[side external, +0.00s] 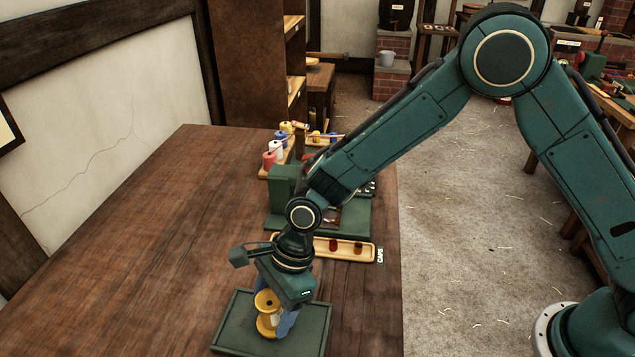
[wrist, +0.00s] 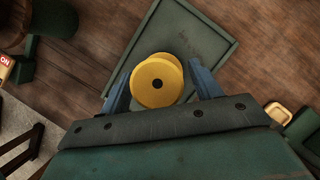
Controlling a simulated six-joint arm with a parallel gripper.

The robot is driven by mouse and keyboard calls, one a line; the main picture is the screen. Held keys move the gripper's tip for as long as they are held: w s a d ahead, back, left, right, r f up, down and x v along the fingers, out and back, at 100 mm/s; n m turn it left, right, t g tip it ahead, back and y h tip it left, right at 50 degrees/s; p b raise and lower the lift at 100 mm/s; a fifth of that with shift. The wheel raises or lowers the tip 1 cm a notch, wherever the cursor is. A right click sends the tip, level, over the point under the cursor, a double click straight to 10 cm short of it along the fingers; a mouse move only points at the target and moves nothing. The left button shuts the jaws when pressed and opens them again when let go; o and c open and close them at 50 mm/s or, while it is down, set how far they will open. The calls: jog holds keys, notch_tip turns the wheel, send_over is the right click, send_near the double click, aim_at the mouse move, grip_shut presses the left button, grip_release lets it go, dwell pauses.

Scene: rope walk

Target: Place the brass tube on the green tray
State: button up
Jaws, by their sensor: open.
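A yellow flanged, spool-shaped piece (side external: 267,300) stands upright on the green tray (side external: 234,343) at the table's front.
A wooden tray (side external: 371,252) labelled CAPS, with small red and brown pieces, lies behind the green tray. Behind that is a green machine (side external: 345,222). Coloured spools (side external: 275,150) stand further back. The table (side external: 150,240) is clear on the left.

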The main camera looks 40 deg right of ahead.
jog(key=v, duration=1.1)
jog(key=shift+d, duration=0.1)
jog(key=shift+r, duration=0.15)
jog(key=s+d+r+n+t+h, duration=0.1)
jog(key=s+d+r+n+t, duration=0.15)
jog(key=d+r+n, duration=0.4)
jog(key=s+d+r+n+t+h, duration=0.1)
jog(key=s+d+r+n, duration=0.25)
jog(key=d+r, duration=0.55)
jog(key=s+d+n+t+h, duration=0.2)
jog(key=s+d+n, duration=0.6)
jog(key=s+d, duration=0.5)
jog(key=shift+s+d+r, duration=0.2)
jog(key=shift+s+r, duration=0.05)
jog(key=shift+s, duration=0.65)
